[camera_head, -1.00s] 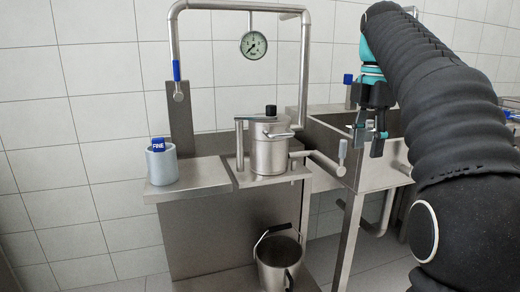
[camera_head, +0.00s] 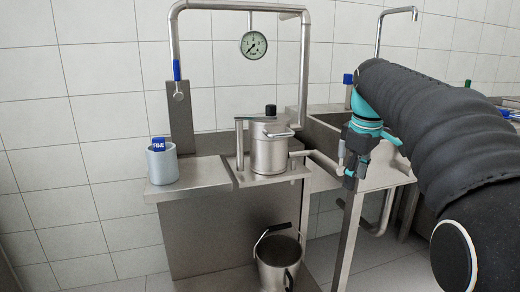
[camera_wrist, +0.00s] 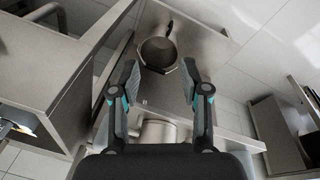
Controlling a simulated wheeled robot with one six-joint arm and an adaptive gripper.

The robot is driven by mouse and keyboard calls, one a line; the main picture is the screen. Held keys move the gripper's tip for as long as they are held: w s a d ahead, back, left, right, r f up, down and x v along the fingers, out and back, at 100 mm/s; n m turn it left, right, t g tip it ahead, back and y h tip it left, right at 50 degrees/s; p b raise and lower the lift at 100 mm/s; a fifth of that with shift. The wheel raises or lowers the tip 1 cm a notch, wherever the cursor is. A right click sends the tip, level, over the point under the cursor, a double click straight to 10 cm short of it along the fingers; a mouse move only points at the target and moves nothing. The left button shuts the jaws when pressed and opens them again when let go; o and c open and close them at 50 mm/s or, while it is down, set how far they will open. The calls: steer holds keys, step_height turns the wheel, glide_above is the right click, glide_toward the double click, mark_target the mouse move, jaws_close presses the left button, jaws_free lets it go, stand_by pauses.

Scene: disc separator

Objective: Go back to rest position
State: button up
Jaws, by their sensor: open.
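My gripper (camera_head: 350,172) hangs at the end of my arm in front of the sink, right of the steel separator pot (camera_head: 270,150). In the wrist view my gripper (camera_wrist: 158,85) has its two fingers apart with nothing held between them. The wrist view looks down past the fingers onto a bucket (camera_wrist: 158,54) well beyond them. From the body camera the fingertips are small and partly overlap the sink's front and leg.
A steel sink (camera_head: 392,172) stands behind my gripper. A grey cup with a blue "FINE" label (camera_head: 163,165) sits on the left shelf. A pressure gauge (camera_head: 254,45) hangs above the pot. A bucket (camera_head: 278,262) stands on the low platform.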

steer(key=s+a+f+m+t, duration=0.1)
steer(key=s+a+f+m, duration=0.1)
steer(key=s+f, duration=0.3)
steer(key=s+a+f+m+t, duration=0.1)
steer(key=s+f+m, duration=0.3)
steer(key=s, duration=0.8)
steer(key=s+a+f+m+t, duration=0.1)
steer(key=s+a+f+m, duration=0.1)
steer(key=s+f, duration=0.5)
steer(key=shift+s+a+m+t, duration=0.35)
steer(key=shift+s+a, duration=0.3)
steer(key=shift+s, duration=0.4)
